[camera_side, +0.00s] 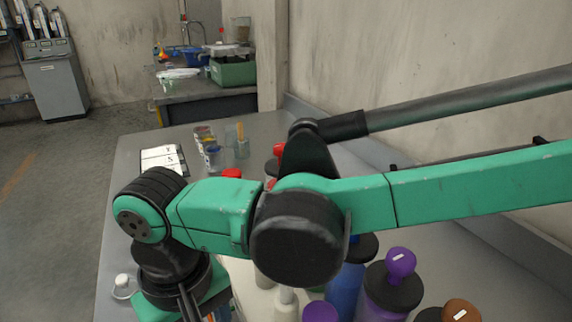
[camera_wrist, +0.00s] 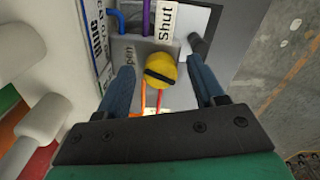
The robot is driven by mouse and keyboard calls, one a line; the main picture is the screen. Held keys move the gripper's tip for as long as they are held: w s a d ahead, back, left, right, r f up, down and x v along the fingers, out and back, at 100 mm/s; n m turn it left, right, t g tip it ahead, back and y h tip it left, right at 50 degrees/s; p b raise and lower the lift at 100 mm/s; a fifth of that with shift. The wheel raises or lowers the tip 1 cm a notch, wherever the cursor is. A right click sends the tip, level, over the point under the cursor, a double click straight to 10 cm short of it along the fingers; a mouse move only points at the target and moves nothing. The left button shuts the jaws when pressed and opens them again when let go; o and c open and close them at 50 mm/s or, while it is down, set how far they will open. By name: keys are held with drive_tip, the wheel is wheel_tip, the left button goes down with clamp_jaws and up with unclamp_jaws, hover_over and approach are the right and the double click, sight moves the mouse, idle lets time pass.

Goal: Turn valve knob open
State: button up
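A round yellow valve knob (camera_wrist: 161,69) with a black bar across it shows in the wrist view. The bar lies nearly level in the picture, tilted slightly down to the right. A "Shut" label (camera_wrist: 166,20) is above the knob, and an "Open" label (camera_wrist: 128,62) is to its left. My gripper (camera_wrist: 163,74) is open, with one blue-grey finger on each side of the knob and visible gaps between. I cannot tell whether the fingertips reach the knob's depth. The knob is not visible in the side view, where my arm blocks much of the bench.
Blue and purple pipes (camera_wrist: 146,15) run above the knob; orange and red ones run below. In the side view, bottles with purple (camera_side: 400,262) and brown (camera_side: 461,311) tops stand close under my arm. Small jars (camera_side: 213,157) and a white card (camera_side: 163,158) sit farther back on the grey bench (camera_side: 130,158).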

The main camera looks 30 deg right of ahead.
clamp_jaws()
drive_tip(key=shift+n, duration=2.3)
drive_tip(key=shift+o, duration=1.3)
unclamp_jaws()
drive_tip(key=shift+r, duration=0.1)
drive_tip(key=shift+r, duration=2.7)
